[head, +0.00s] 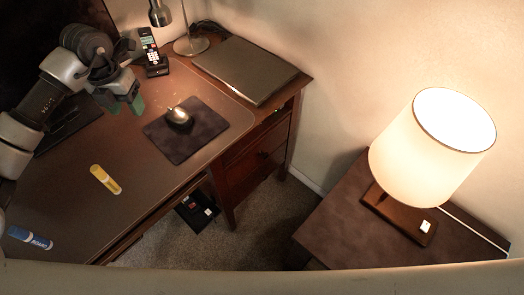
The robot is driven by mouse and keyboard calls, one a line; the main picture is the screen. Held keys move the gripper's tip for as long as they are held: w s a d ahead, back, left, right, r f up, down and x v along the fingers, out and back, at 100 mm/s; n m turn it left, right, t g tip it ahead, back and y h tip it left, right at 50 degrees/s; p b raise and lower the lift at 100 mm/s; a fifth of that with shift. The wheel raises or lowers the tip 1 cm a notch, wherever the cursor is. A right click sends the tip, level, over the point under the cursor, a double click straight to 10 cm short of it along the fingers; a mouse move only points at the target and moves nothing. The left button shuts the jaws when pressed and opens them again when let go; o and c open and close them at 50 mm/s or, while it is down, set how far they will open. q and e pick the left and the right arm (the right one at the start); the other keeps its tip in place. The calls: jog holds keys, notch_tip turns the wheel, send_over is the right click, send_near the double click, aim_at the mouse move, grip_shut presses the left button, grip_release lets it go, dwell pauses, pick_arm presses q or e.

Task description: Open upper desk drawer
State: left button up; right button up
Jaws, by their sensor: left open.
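The desk (145,185) is brown wood and fills the left and middle of the head view. Its drawer stack (252,160) is on the right end, below the desktop. A front with a dark knob shows there, and a narrower upper part (272,122) lies just under the top edge. No drawer is visibly pulled out. My left gripper (126,104) is open and empty above the back left of the desktop, well away from the drawers. My right gripper is not in view.
A mouse (179,117) sits on a dark pad (212,128). A closed laptop (246,68), a phone (151,52) and a desk lamp (190,44) stand behind. Two markers (105,179) (30,238) lie left. A side table (345,217) with a lit lamp (420,160) stands right.

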pick_arm(q)
jog(key=shift+s+a+r+y, duration=0.1)
jog(key=shift+a+r+y, duration=0.15)
jog(key=shift+a, duration=0.2)
